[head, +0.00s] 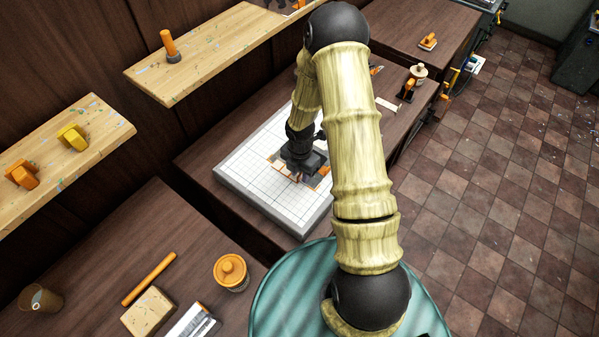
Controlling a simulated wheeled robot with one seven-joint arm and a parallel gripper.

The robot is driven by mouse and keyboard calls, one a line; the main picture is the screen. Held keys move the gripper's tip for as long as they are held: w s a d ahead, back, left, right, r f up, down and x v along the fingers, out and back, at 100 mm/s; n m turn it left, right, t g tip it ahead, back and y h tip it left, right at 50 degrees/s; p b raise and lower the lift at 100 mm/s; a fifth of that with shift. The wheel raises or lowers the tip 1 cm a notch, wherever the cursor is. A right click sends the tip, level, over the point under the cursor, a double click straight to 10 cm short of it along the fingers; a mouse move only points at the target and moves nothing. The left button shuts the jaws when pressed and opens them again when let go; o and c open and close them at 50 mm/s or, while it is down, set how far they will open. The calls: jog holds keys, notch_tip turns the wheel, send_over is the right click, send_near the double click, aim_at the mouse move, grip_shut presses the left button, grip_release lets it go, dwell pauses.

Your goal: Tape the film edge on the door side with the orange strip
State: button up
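My gripper (302,170) points down over a white gridded board (242,173) with a grey rim. Orange pieces show around its fingers, on a small framed sheet (279,161) lying on the board. I cannot tell which of these is the orange strip or where the film edge runs, as my gripper covers much of the sheet. The fingers are too small and dark to show whether they are open or hold something.
A wooden shelf (215,55) with an orange-handled tool (169,45) overhangs at upper left. An orange-lidded jar (231,271), an orange rod (149,279) and a tan block (149,311) lie at lower left. A small bottle (418,73) stands behind my arm. Tiled floor is open at right.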

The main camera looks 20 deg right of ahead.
jog(key=shift+o, duration=0.4)
jog(key=shift+r, duration=0.1)
jog(key=shift+r+p, duration=3.15)
jog(key=shift+r, duration=0.35)
jog(key=shift+r+m+b, duration=0.25)
jog(key=shift+m+b, duration=0.15)
jog(key=shift+m, duration=0.1)
jog(key=s+a+r+m+t+b, duration=0.2)
jog(key=s+r+m+b, duration=0.8)
jog(key=m, duration=1.3)
jog(key=s+a+r, duration=0.1)
jog(key=s+r, duration=0.1)
jog(key=s, duration=0.1)
jog(key=shift+m+t, duration=0.3)
jog(key=shift+m, duration=0.1)
